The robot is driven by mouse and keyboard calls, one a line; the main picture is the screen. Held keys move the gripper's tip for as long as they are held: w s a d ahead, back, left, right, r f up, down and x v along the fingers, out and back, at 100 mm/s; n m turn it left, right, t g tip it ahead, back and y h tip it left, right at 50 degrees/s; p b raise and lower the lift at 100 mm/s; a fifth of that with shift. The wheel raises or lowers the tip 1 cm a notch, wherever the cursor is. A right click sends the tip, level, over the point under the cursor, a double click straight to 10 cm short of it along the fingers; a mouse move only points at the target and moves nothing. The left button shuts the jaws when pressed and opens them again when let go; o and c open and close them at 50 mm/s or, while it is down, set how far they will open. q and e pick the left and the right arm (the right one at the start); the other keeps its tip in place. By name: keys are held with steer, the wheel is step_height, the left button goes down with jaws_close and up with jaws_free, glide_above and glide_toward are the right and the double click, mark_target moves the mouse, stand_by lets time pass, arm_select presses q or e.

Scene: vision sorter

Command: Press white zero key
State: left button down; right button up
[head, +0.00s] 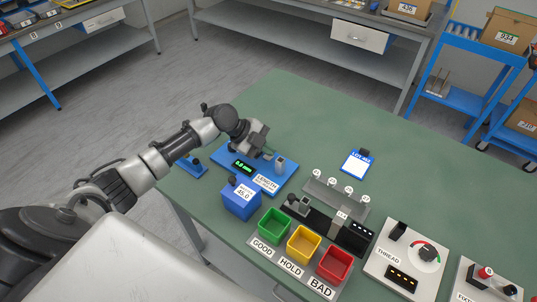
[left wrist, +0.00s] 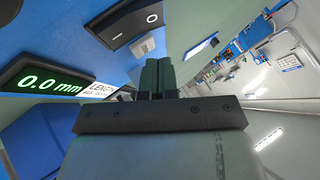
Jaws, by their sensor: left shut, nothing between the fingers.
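The blue length gauge (head: 228,158) sits at the table's far left, with its LENGTH label (head: 267,183) at the front. Its lit green display (head: 243,166) reads 0.0 mm in the left wrist view (left wrist: 50,83). A small pale key (left wrist: 143,47) stands on the blue base beside a black rocker switch (left wrist: 133,25) marked with a circle and a bar. My left gripper (left wrist: 158,62) is shut and empty, its fingertips close beside the pale key; I cannot tell whether they touch it. In the head view the gripper (head: 262,147) is over the gauge, hiding part of it.
A blue block (head: 240,202) marked 45.0 stands in front of the gauge. Green (head: 273,226), yellow (head: 303,244) and red (head: 334,265) bins line the front. A thread gauge (head: 390,259) is at right.

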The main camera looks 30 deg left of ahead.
mark_target(267, 157)
arm_select(q)
steer(key=shift+r, duration=0.35)
steer(key=shift+r+p, duration=1.5)
steer(key=shift+r, duration=1.05)
